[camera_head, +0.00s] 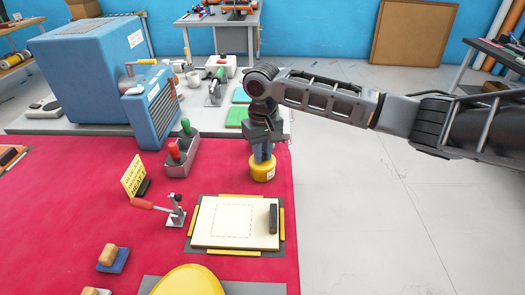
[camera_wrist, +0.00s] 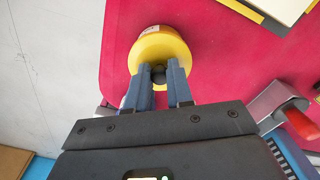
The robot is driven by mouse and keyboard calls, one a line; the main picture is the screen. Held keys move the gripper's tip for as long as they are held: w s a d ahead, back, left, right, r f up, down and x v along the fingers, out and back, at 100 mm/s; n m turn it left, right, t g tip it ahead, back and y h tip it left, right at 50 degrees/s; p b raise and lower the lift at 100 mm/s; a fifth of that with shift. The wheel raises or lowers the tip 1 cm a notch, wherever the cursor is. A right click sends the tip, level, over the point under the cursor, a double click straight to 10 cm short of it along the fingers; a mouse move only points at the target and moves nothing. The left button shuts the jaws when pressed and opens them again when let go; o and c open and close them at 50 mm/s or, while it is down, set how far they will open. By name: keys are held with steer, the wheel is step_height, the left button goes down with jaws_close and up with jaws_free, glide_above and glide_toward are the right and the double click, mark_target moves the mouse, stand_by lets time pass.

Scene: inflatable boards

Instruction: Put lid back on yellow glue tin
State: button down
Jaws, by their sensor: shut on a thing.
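The yellow glue tin (camera_head: 263,174) stands upright near the red table's right edge, with a pale label on its side. In the wrist view the tin (camera_wrist: 160,45) shows as a yellow round shape below the fingers. My gripper (camera_head: 262,156) points down at the tin's top. In the wrist view my gripper (camera_wrist: 160,70) is shut on a small dark knob, which looks like the lid's (camera_wrist: 158,76). The fingers hide most of the lid, so I cannot tell whether it is fully seated on the tin.
A cream board with a black block (camera_head: 273,218) lies in front of the tin. A red-handled clamp (camera_head: 174,212) and a grey holder with red and green handles (camera_head: 178,158) stand to the left. A blue machine (camera_head: 95,75) stands behind. Bare floor lies right of the table.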

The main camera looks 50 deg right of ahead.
steer(key=shift+c, duration=2.3)
jaws_free()
steer(key=shift+r+p, duration=2.55)
steer(key=shift+r, duration=1)
jaws_close()
